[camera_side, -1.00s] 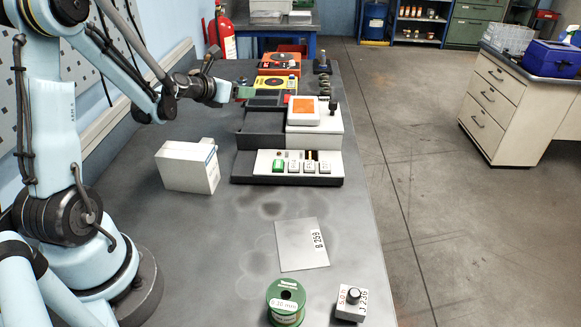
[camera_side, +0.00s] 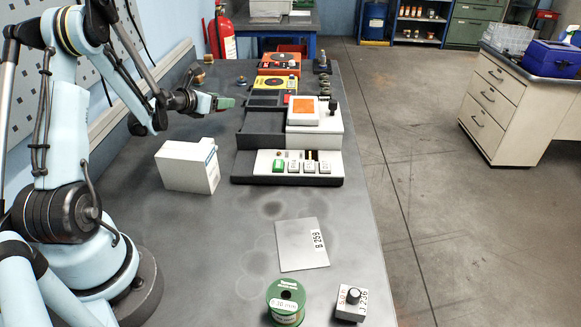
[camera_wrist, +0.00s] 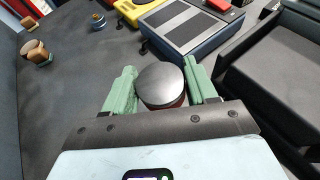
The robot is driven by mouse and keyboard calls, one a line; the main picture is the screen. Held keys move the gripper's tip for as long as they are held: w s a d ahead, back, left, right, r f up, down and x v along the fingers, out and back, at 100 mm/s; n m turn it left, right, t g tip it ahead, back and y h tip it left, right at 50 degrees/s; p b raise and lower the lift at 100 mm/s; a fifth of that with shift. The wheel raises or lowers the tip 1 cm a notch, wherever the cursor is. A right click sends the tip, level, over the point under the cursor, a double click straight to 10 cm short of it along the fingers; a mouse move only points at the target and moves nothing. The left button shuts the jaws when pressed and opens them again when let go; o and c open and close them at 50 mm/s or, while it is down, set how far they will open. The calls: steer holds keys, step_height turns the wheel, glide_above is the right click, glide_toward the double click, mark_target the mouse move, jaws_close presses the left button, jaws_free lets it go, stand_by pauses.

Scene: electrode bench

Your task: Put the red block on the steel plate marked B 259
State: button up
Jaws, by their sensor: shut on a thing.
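The steel plate marked B 259 (camera_side: 302,247) lies flat and bare on the near part of the bench. My gripper (camera_side: 226,103) is far behind it, above the bench left of the dark console. In the wrist view, my gripper's green fingers (camera_wrist: 163,90) are shut on a round piece (camera_wrist: 162,84) with a flat grey top and a dark reddish-brown side. I cannot tell whether this is the red block; no separate red block is clear. The held piece cannot be made out in the side view.
A white box (camera_side: 186,166) stands between my arm and the console (camera_side: 288,180). A green spool (camera_side: 286,303) and a small knobbed box (camera_side: 350,303) stand in front of the plate. Small brownish pieces (camera_wrist: 36,50) stand at the wrist view's left.

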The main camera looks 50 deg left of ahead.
glide_above(213, 124)
step_height(213, 124, down, 2)
steer(key=shift+w+f, duration=0.15)
steer(key=shift+f, duration=0.1)
steer(key=shift+a+f, duration=0.1)
steer(key=shift+f, duration=1.75)
steer(key=shift+f, duration=0.15)
steer(key=o, duration=1.4)
steer(key=shift+o, duration=0.2)
steer(key=shift+v, duration=3.75)
